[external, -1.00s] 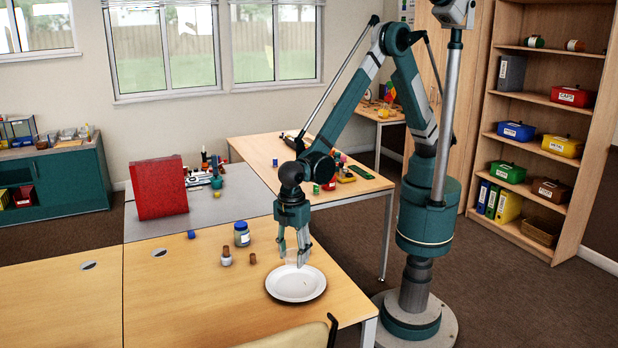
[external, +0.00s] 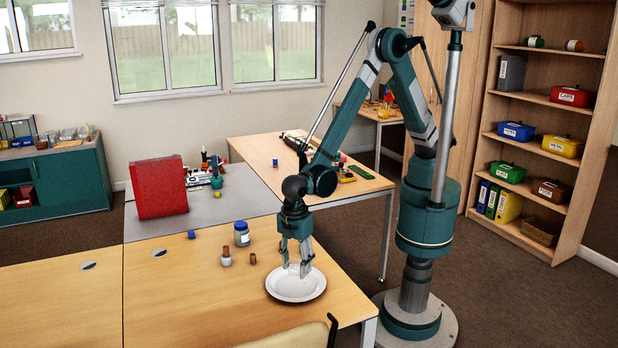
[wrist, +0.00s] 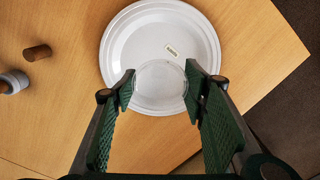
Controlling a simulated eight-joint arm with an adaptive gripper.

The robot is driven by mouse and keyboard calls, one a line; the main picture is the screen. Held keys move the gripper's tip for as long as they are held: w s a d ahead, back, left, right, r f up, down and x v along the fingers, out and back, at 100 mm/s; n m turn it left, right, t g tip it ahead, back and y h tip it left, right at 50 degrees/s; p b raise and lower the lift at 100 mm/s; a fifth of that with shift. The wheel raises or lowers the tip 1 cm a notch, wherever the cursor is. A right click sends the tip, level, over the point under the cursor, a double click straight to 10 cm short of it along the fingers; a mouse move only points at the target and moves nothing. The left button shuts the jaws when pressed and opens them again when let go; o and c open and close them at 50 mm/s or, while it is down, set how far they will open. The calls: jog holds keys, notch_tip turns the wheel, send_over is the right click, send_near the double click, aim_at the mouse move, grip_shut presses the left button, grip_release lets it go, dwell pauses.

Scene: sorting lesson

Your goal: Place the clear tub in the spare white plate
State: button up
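The white plate (external: 296,295) lies on the near wooden table close to its right edge, and it fills the upper middle of the wrist view (wrist: 125,35). The clear tub (wrist: 160,85) is see-through and sits between my fingertips, over the near part of the plate. My gripper (external: 299,268) points down above the plate's far side, with its fingers against the tub's two sides. In the external view the tub is faint between the fingers. Whether its base touches the plate is hard to tell. A small label lies on the plate, which is otherwise empty.
Left of the plate stand a brown cork-like piece (external: 253,259), a brown-topped white piece (external: 226,257) and a blue-lidded jar (external: 242,233). A chair back (external: 331,331) is at the front edge. The table's left part is clear.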

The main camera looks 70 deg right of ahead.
aim_at(296, 284)
jog(key=shift+f, duration=0.7)
jog(key=shift+f+b, duration=0.3)
jog(key=shift+f, duration=1.6)
jog(key=shift+f, duration=0.15)
jog(key=o, duration=0.6)
jog(key=shift+r, duration=0.2)
jog(key=shift+r+p, duration=0.7)
jog(key=shift+r, duration=5.3)
